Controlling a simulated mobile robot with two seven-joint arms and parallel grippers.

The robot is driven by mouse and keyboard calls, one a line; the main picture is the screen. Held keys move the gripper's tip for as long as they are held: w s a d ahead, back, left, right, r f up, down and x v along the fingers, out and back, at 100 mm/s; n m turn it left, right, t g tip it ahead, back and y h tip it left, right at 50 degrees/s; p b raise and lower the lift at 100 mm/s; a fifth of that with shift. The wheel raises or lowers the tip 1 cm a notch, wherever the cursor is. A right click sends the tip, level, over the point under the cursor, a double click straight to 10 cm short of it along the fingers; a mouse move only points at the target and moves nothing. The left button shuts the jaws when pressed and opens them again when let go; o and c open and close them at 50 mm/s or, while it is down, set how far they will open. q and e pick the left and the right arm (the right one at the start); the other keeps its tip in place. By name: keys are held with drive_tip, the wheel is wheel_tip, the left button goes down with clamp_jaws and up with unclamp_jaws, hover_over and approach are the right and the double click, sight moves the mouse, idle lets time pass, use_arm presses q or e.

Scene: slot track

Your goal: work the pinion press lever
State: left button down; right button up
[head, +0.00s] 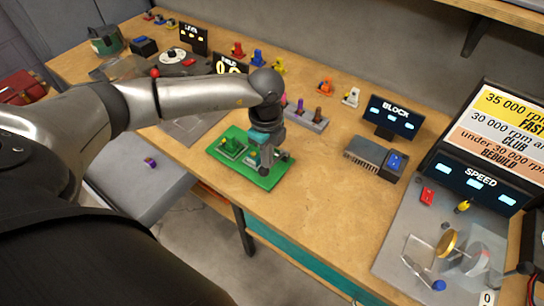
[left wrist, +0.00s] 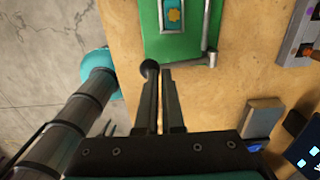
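The pinion press stands on a green base plate (head: 265,180) on the bench, partly hidden behind my left gripper in the head view. In the left wrist view the green plate (left wrist: 165,46) is at the top. A grey lever rod (left wrist: 203,62) comes off its near corner and runs left behind my fingertips. A dark ball knob (left wrist: 149,68) shows at the left fingertip. My left gripper (head: 264,165) points down at the press; its two fingers (left wrist: 160,72) lie close together at the rod and knob. Contact is unclear. My right gripper is out of view.
A block display (head: 395,117) and a grey block unit (head: 375,155) stand to the right. A grey rack with coloured pegs (head: 305,120) is behind the press. A speed station with a screen (head: 475,182) fills the far right. Bare wood lies between.

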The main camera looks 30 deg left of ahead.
use_arm(q)
drive_tip(key=shift+f, duration=0.3)
drive_tip(key=shift+r, duration=0.1)
wheel_tip(320, 180, up, 10)
drive_tip(key=p, duration=0.8)
drive_tip(key=shift+p, duration=0.4)
